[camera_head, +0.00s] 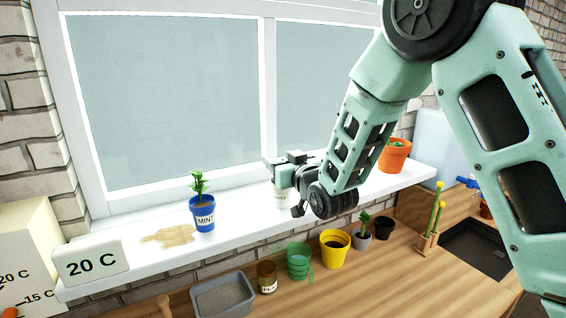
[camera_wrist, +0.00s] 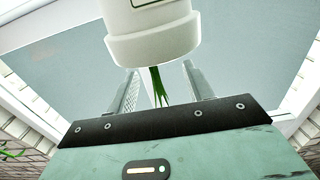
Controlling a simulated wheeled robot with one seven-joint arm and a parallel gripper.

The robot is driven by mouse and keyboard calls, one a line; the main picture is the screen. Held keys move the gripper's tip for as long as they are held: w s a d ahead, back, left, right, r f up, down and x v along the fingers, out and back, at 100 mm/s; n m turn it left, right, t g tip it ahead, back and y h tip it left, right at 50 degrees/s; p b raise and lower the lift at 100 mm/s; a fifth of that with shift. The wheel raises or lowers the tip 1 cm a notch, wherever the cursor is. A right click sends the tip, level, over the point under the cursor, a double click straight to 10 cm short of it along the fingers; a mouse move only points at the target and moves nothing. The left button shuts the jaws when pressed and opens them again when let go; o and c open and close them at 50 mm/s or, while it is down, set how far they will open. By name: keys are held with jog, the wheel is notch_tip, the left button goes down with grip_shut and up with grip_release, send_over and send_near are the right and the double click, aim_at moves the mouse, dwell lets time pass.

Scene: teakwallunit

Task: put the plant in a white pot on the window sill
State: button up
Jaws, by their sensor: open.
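The plant in a white pot (camera_head: 281,198) is at the window sill (camera_head: 238,217), mostly hidden behind my gripper in the head view. A label shows on the pot's front. In the wrist view the white pot (camera_wrist: 155,38) appears upside down at the top, with a green stem (camera_wrist: 158,85) pointing down. My gripper (camera_wrist: 161,84) is open, with one finger on each side of the stem. The fingers look apart from it. In the head view my gripper (camera_head: 283,183) is over the sill, close to the window.
A blue MINT pot (camera_head: 203,218) stands left on the sill beside a brown spill (camera_head: 168,236). A 20 C block (camera_head: 90,262) is farther left; an orange pot (camera_head: 393,159) is right. Below, a grey tray (camera_head: 223,297), yellow pot (camera_head: 334,252) and other pots line the wooden counter.

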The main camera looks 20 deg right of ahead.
jog(key=shift+r, duration=0.2)
jog(key=s+d+b, duration=0.2)
jog(key=s+b, duration=0.4)
jog(key=s, duration=0.5)
jog(key=shift+s+d+b, duration=0.15)
jog(key=shift+s+b, duration=0.2)
jog(key=shift+s, duration=0.05)
jog(key=shift+f, duration=0.1)
jog(key=s+a+f+n+g+y, duration=0.1)
jog(key=s+a+f+n+g, duration=0.2)
jog(key=s+a+f+g, duration=0.65)
jog(key=s+f+n+g+h, duration=0.2)
jog(key=s+g, duration=0.6)
jog(key=s, duration=1.2)
notch_tip(320, 180, down, 2)
jog(key=shift+s+d+f+n+h, duration=0.25)
jog(key=shift+d+n+h, duration=0.1)
jog(key=shift+h, duration=0.55)
